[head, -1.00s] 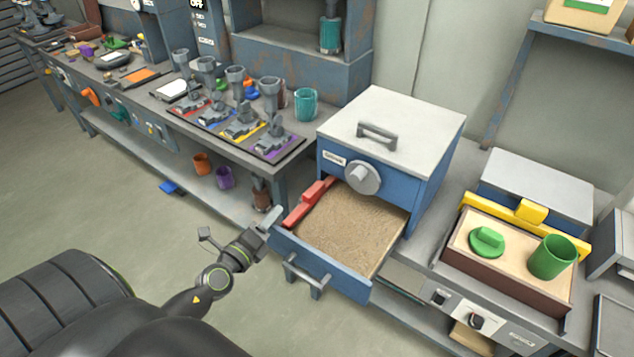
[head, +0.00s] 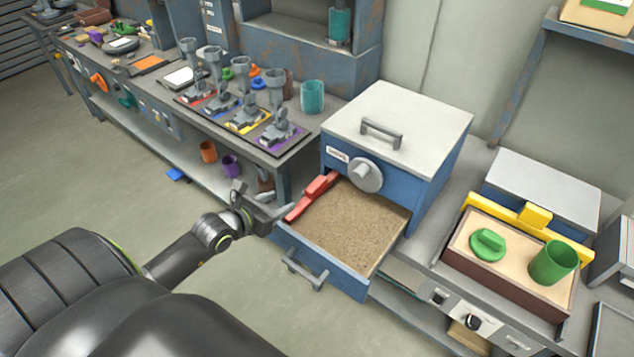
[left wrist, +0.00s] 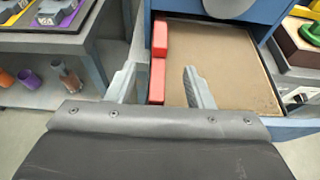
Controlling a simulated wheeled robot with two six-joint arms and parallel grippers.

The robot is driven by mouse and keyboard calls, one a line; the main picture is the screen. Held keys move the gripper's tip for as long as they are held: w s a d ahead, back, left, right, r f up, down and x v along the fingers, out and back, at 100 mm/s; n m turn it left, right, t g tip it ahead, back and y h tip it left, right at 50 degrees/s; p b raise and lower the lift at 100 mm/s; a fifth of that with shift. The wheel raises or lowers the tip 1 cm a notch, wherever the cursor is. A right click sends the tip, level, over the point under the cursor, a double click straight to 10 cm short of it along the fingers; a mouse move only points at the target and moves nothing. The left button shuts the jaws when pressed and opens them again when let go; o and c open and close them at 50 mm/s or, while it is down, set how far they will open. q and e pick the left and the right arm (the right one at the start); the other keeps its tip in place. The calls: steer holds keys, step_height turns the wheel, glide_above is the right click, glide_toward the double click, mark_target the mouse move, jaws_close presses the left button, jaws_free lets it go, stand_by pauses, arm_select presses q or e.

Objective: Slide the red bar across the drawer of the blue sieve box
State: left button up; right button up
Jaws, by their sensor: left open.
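The blue sieve box (head: 428,190) stands on the bench with a grey lid and a round knob on its front. Its drawer (head: 325,270) is pulled out and holds a flat bed of brown sand. The red bar (head: 312,196) lies along the drawer's left side and also shows in the left wrist view (left wrist: 158,65). My left gripper (head: 272,208) is open at the drawer's left edge, close to the bar's near end. In the left wrist view its fingers (left wrist: 158,88) stand apart, with the near end of the bar between them in the picture. Whether they touch it I cannot tell.
Right of the box, a tray (head: 500,278) holds a green knobbed piece (head: 487,244) and a green cup (head: 553,262), with a yellow bar (head: 533,214) along its back. A bench with several grey presses stands at left. The floor before the drawer is clear.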

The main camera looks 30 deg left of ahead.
mark_target(314, 185)
arm_select(q)
steer(key=b+x, duration=0.2)
steer(key=x, duration=1.5)
steer(key=shift+b, duration=0.3)
jaws_close()
